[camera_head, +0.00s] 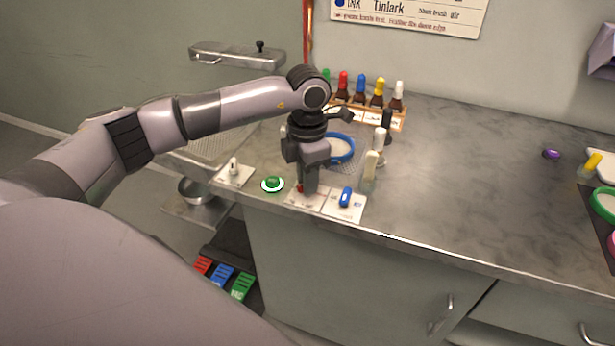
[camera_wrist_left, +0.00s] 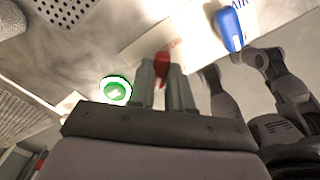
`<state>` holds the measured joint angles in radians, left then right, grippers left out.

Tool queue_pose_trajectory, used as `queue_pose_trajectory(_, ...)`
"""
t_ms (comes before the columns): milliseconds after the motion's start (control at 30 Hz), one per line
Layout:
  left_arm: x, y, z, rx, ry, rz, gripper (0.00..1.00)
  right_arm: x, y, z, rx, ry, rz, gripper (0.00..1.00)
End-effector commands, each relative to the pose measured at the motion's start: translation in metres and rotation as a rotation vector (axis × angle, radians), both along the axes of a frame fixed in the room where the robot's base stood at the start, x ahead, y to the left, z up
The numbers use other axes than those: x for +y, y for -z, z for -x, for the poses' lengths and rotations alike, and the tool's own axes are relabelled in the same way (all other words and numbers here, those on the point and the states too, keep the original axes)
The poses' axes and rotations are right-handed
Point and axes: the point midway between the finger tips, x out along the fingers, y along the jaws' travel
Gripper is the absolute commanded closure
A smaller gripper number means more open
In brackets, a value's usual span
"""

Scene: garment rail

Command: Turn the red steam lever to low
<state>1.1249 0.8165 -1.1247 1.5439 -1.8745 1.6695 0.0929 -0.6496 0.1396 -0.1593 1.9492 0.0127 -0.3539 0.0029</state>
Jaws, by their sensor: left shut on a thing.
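The red steam lever (camera_wrist_left: 161,65) shows between my left gripper's fingers in the left wrist view. In the head view only a bit of its red (camera_head: 300,187) shows beside the fingers. It sits on a white label plate (camera_head: 305,200) at the counter's front edge. My left gripper (camera_head: 309,190) points down over this plate and is shut on the lever; the fingers also show in the left wrist view (camera_wrist_left: 167,85). The lever's exact angle and most of the plate's markings are hidden by the gripper.
A blue lever (camera_head: 345,197) is on the plate just right of the red one. A green button (camera_head: 272,184) and a white lever (camera_head: 233,167) are to the left. Bottles with coloured caps (camera_head: 360,92) stand behind.

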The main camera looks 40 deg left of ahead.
Motion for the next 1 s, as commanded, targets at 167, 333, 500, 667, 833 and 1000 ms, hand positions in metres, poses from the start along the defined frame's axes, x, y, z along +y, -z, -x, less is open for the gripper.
queue_pose_trajectory(167, 0.0, -0.002, -0.001, -0.004, -0.002, 0.0, 1.0, 0.0, 0.0, 0.0, 0.0, 0.0, 0.0, 1.0)
queue_pose_trajectory(333, 0.0, -0.001, -0.001, -0.003, -0.002, 0.001, 0.55, 0.0, 0.0, 0.0, 0.0, 0.0, 0.0, 1.0)
queue_pose_trajectory(500, 0.0, -0.001, 0.0, -0.002, -0.002, 0.0, 0.55, 0.0, 0.0, 0.0, 0.0, 0.0, 0.0, 1.0)
queue_pose_trajectory(667, 0.0, -0.009, -0.001, -0.004, -0.003, 0.001, 0.55, 0.0, 0.001, 0.0, 0.0, 0.0, 0.0, 1.0)
queue_pose_trajectory(833, 0.0, -0.036, -0.001, -0.006, -0.002, 0.001, 0.55, 0.0, 0.004, 0.0, 0.0, 0.0, 0.0, 1.0)
queue_pose_trajectory(1000, 0.0, -0.061, -0.001, -0.005, -0.002, 0.001, 0.55, 0.0, 0.006, 0.0, 0.0, 0.0, 0.0, 1.0)
